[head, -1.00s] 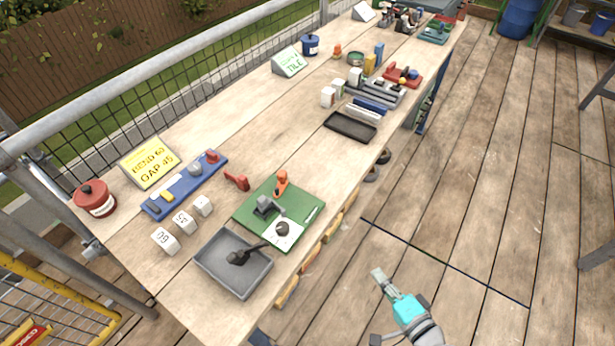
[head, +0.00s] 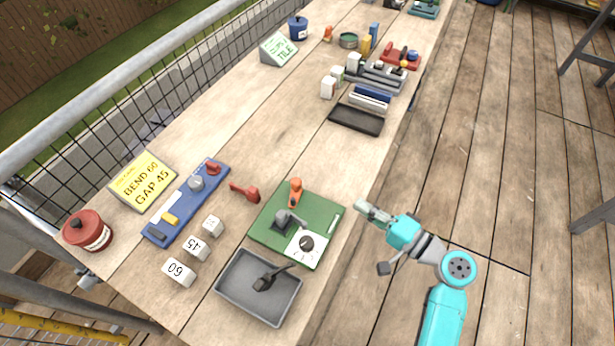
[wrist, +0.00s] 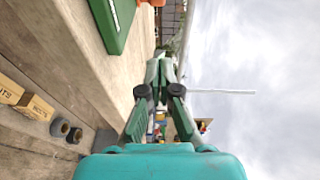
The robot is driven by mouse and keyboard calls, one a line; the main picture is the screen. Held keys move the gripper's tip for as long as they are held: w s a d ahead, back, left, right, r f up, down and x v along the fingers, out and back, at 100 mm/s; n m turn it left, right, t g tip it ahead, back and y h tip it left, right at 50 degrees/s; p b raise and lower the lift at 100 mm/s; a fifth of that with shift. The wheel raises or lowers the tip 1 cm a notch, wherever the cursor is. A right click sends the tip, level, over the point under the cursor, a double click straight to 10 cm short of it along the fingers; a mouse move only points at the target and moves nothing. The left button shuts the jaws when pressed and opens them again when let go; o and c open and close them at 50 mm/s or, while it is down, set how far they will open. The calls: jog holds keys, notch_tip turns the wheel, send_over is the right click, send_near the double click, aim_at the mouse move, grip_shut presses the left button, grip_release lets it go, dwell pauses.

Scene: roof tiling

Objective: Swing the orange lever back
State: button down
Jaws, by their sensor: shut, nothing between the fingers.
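The orange lever (head: 295,190) stands at the back edge of the green board (head: 265,228) on the long wooden table. The board also carries a grey clamp-like piece (head: 287,219) and a white plate with a dark knob (head: 306,243). My gripper (head: 362,207) is shut and empty, just off the table's front edge, right of the green board and apart from the lever. In the wrist view my gripper's fingers (wrist: 160,68) meet at their tips. A corner of the green board (wrist: 117,22) shows at the upper left there.
A grey tray with a black tool (head: 258,287) sits in front of the board. A red handle (head: 245,191), a blue strip (head: 185,203), white number blocks (head: 196,247) and a yellow sign (head: 142,181) lie left. Bare tabletop lies behind the board.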

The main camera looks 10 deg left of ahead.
aim_at(294, 190)
jog(key=x, duration=1)
jog(key=shift+a+r, duration=0.1)
jog(key=shift+a, duration=0.05)
jog(key=shift+s+a, duration=0.25)
jog(key=shift+a, duration=0.85)
jog(key=shift+s+a, duration=0.1)
jog(key=shift+a, duration=0.7)
jog(key=shift+w+a+n+g+y, duration=0.3)
jog(key=shift+w+n+g+y, duration=0.1)
jog(key=shift+n+g, duration=0.2)
jog(key=shift+w+a+g, duration=0.15)
jog(key=shift+a+g, duration=0.15)
jog(key=shift+a, duration=0.4)
jog(key=shift+d, duration=0.1)
